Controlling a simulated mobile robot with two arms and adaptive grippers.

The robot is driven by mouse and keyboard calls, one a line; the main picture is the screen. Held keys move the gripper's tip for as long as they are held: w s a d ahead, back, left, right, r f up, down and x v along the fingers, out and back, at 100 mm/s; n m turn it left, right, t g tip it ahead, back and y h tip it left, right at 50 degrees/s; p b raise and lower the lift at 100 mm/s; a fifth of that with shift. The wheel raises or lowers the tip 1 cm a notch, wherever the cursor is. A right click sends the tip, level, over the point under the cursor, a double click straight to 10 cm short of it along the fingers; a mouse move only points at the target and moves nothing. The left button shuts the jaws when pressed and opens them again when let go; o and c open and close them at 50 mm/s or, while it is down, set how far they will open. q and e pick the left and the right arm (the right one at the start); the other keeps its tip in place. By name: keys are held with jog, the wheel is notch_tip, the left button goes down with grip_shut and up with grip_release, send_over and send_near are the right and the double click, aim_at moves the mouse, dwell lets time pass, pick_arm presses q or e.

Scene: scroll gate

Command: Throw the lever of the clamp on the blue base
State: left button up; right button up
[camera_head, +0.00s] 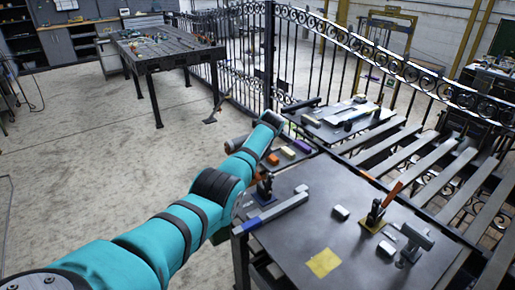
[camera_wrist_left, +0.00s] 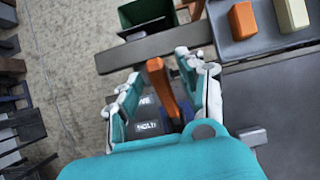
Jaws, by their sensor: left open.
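The near clamp (camera_head: 265,187) is a dark toggle clamp at the left edge of the dark table, partly hidden by my left arm in the head view. A second clamp (camera_head: 376,212), with a raised orange lever, stands on a yellow base (camera_head: 374,226). My right gripper is not in view.
A grey bar (camera_head: 280,211) with a blue end lies near the clamp. A yellow square (camera_head: 323,263), a small light block (camera_head: 340,212) and a dark T-shaped part (camera_head: 414,240) are on the table (camera_head: 300,235). A tray with coloured blocks (camera_wrist_left: 242,20) lies beyond. A black fence (camera_head: 340,50) stands behind.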

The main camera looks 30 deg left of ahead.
pick_arm(q)
jog(key=v, duration=1)
jog(key=shift+s+d+f, duration=0.1)
jog(key=shift+s+d, duration=0.05)
